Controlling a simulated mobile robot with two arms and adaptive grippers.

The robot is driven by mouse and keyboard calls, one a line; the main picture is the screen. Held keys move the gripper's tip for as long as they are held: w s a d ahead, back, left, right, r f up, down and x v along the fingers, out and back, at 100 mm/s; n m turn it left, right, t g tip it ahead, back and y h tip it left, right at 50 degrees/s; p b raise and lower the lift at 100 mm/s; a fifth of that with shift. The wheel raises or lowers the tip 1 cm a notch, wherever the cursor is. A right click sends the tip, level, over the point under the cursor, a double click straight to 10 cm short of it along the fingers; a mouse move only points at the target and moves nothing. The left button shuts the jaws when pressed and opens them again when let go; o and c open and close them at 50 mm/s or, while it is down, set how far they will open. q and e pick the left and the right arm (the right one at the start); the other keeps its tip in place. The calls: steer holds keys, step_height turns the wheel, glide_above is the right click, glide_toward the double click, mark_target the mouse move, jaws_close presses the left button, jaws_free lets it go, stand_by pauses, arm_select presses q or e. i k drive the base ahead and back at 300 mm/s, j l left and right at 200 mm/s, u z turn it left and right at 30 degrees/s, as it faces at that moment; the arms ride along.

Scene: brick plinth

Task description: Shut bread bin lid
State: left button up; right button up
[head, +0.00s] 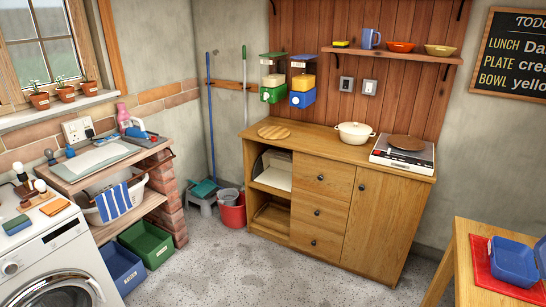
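A box-like thing with a cream front and a dark rounded side, which looks like the bread bin (277,177), sits in the upper open compartment at the left of the wooden cabinet (324,184). It is small in the head view and partly shaded, so I cannot tell how far its lid is open. Neither of my grippers is in view.
A round wooden board (273,132), a white pot (354,133) and a hob (402,153) stand on the cabinet top. A red bucket (232,212) stands left of the cabinet. A wooden table (470,255) is at right. The speckled floor (240,270) in front is clear.

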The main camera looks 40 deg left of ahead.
mark_target(265, 158)
steer(key=i+j+u, duration=0.2)
steer(key=u, duration=0.25)
steer(key=i+u, duration=0.3)
steer(key=u, duration=0.2)
